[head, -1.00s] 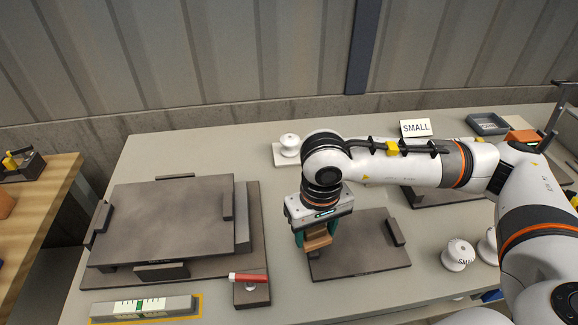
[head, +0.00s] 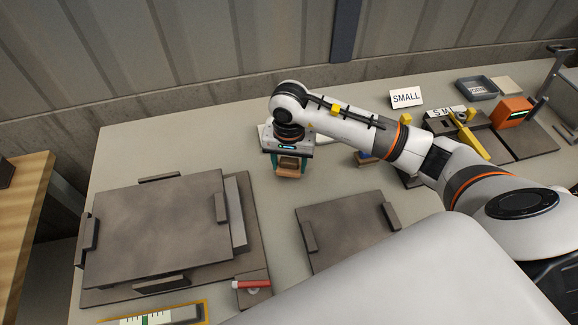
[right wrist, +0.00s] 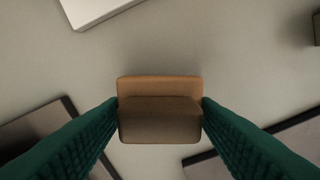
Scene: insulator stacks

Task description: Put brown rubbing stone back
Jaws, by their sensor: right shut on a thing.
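The brown rubbing stone (right wrist: 160,110) is a small block with a lighter tan face, held between the two green fingers in the right wrist view. My right gripper (head: 290,171) is shut on the brown rubbing stone, which also shows in the head view (head: 289,163). The gripper is over bare table behind the gap between the large plate and the smaller plate. I cannot tell how high the stone is above the table. My left gripper is not in view.
A large dark plate stack (head: 160,225) with edge blocks lies left. A smaller plate (head: 345,235) lies right of it. A red-handled tool (head: 252,284) lies in front. A SMALL sign (head: 406,97), grey tray (head: 477,89) and orange block (head: 512,112) stand right.

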